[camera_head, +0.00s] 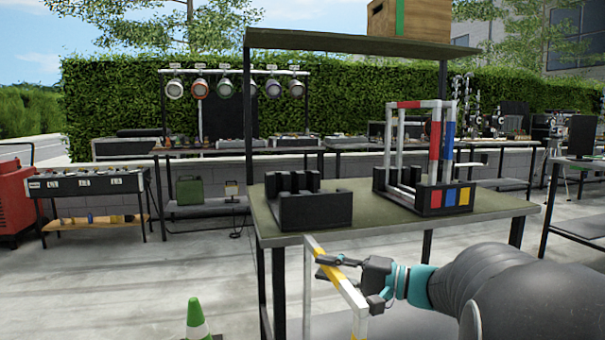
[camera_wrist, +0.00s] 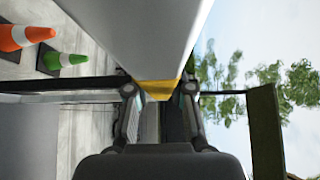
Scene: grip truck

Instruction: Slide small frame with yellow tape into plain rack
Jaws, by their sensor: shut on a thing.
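The small frame (camera_head: 308,290), pale with yellow tape (camera_head: 328,262), is held in front of the table's near edge, below the tabletop. My gripper (camera_head: 322,267) is shut on it at the taped bar. In the wrist view the frame's pale bar (camera_wrist: 150,35) runs up between the fingers, with the yellow tape (camera_wrist: 158,88) at the fingertips. The frame's lower part runs out of the head view. The plain rack (camera_head: 312,210), black with upright slots, stands on the left part of the tabletop. Its slots look empty. The frame is apart from it.
A rack with coloured squares (camera_head: 450,198) stands right of the plain rack, holding frames with red and blue tape (camera_head: 434,140). A shelf (camera_head: 340,42) with a box (camera_head: 410,20) hangs above the table (camera_head: 385,215). A green cone (camera_head: 197,322) stands on the floor.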

